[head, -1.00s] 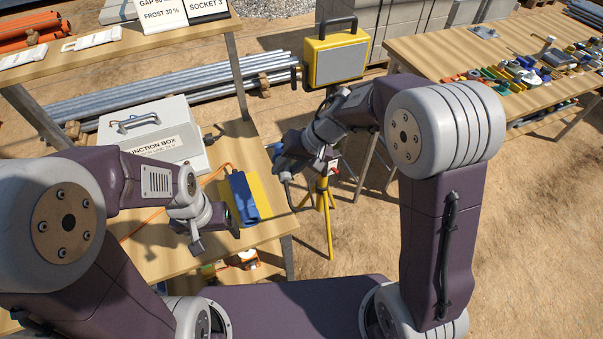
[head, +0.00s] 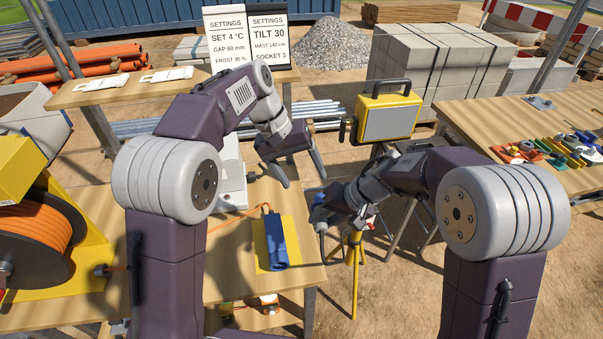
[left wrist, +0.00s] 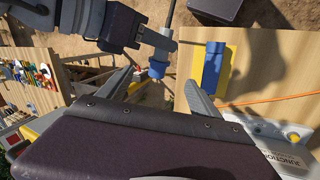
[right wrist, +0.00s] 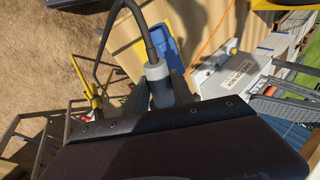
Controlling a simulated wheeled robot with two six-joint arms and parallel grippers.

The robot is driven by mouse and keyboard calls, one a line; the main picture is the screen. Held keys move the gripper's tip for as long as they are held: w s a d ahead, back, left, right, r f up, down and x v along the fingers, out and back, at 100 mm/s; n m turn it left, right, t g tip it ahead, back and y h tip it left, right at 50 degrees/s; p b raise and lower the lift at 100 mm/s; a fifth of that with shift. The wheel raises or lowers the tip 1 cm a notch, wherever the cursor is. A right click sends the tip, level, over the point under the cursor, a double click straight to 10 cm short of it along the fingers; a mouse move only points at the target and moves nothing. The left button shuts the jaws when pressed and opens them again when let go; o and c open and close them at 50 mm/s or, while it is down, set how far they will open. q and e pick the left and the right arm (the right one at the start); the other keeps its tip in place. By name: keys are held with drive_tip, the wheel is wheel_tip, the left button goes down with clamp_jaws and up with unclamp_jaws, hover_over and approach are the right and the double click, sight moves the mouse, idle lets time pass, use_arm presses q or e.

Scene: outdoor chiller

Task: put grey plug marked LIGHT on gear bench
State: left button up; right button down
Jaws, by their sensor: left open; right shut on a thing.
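A grey plug (right wrist: 156,72) with a dark cable is held between the fingers of my right gripper (right wrist: 159,88); no marking on it is readable. In the left wrist view the plug (left wrist: 158,45) has a blue end pointing toward the left gripper. In the head view my right gripper (head: 325,208) is beside the near bench's right edge, in front of the yellow tripod. My left gripper (head: 300,172) is open and empty, above the near bench. Its fingers in the left wrist view (left wrist: 155,78) are apart, with the plug's blue end between or just beyond them. A bench with several small parts (head: 470,115) stands at right.
A blue block on a yellow plate (head: 259,262) with an orange cable lies on the near bench (head: 225,285). A pale junction box (head: 231,185) is behind it. An orange cable reel (head: 35,235) stands at left. A yellow lamp (head: 385,117) tops the tripod (head: 355,280).

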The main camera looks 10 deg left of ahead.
sight(317, 203)
use_arm(q)
drive_tip(key=x, duration=1.2)
drive_tip(key=c, duration=1.5)
drive_tip(key=shift+c, duration=0.5)
use_arm(e)
drive_tip(key=c, duration=1)
unclamp_jaws()
